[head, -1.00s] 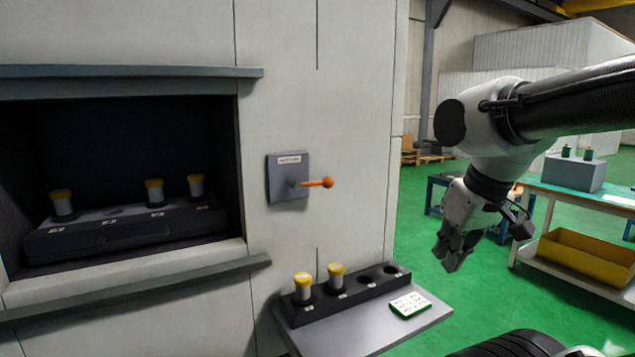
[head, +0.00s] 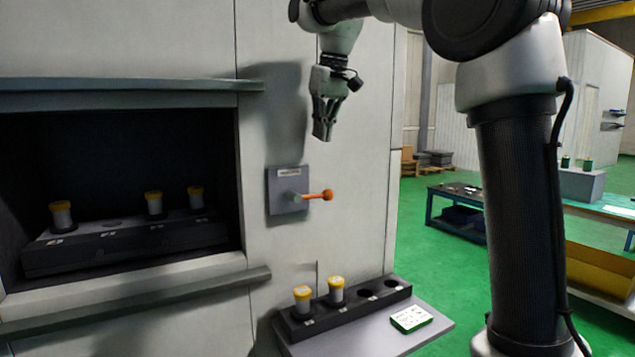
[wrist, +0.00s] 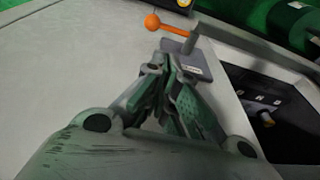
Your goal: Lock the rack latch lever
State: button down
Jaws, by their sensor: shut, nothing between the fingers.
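The rack latch lever (head: 317,196) has an orange arm with a round orange knob. It sticks out to the right, about level, from a grey labelled plate (head: 287,205) on the machine's front wall. The lever also shows near the top of the wrist view (wrist: 172,27), with part of its plate (wrist: 195,62) behind my fingers. My gripper (head: 322,138) points down above the lever, apart from it. Its fingers are shut and empty, and they also show in the wrist view (wrist: 172,75).
Left of the plate is an open recess with a dark rack (head: 125,245) holding several yellow-capped vials. Below the lever, a shelf (head: 385,340) carries a black holder (head: 350,307) with two yellow-capped vials and a small card (head: 411,318). The wall around the lever is clear.

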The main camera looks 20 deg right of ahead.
jog(key=shift+s+d+r+g, duration=0.15)
jog(key=shift+s+r+g, duration=0.15)
jog(key=shift+s+r, duration=0.35)
jog(key=shift+s+f, duration=0.1)
jog(key=shift+f, duration=0.1)
notch_tip(320, 180, down, 14)
jog(key=w+a, duration=0.1)
jog(key=w, duration=0.1)
jog(key=shift+w+r, duration=0.2)
jog(key=shift+w, duration=0.1)
jog(key=shift+d+f+y, duration=0.1)
jog(key=shift+f+y, duration=0.3)
jog(key=shift+y, duration=0.3)
jog(key=shift+s+a+f+m+g+y, duration=0.1)
jog(key=shift+a+f+m+g+y, duration=0.25)
jog(key=shift+f+y, duration=1.35)
jog(key=shift+s+a+f+m+g+y, duration=0.15)
jog(key=shift+a+f+g+y, duration=0.35)
jog(key=shift+f+y, duration=1.2)
jog(key=shift+s+a+f+m+g+y, duration=0.1)
jog(key=shift+a+f+m+g+y, duration=0.55)
jog(key=shift+y, duration=1.85)
jog(key=shift+f+n+t, duration=0.25)
jog(key=shift+n+t, duration=0.15)
jog(key=shift+n, duration=0.05)
